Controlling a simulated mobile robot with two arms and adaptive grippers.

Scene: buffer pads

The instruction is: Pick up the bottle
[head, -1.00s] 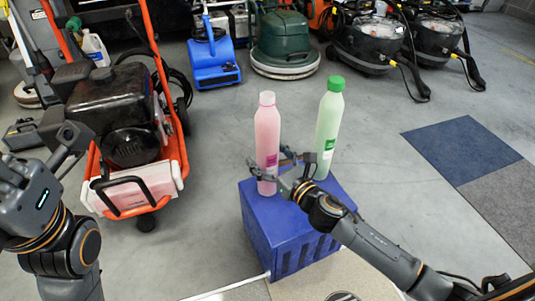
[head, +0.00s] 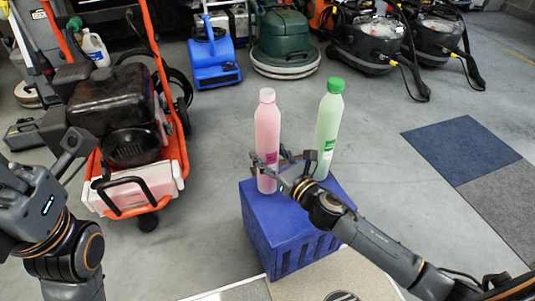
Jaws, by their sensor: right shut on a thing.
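A pink bottle (head: 267,130) with a pale cap stands upright over the left part of the blue crate (head: 285,237). A green bottle (head: 328,125) with a green cap stands just right of it on the crate. My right gripper (head: 270,160) is shut on the pink bottle around its lower part. Its fingers hide part of the bottle. The gap between the bottle's base and the crate top is too small to judge. My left gripper (head: 66,155) is at the left edge, far from both bottles; its jaw opening is unclear.
An orange-framed machine (head: 130,140) stands left of the crate. A blue blower (head: 213,60), a green floor machine (head: 285,42) and black vacuums (head: 368,45) line the back. Blue and grey mats (head: 460,150) lie at right. Grey floor around the crate is mostly clear.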

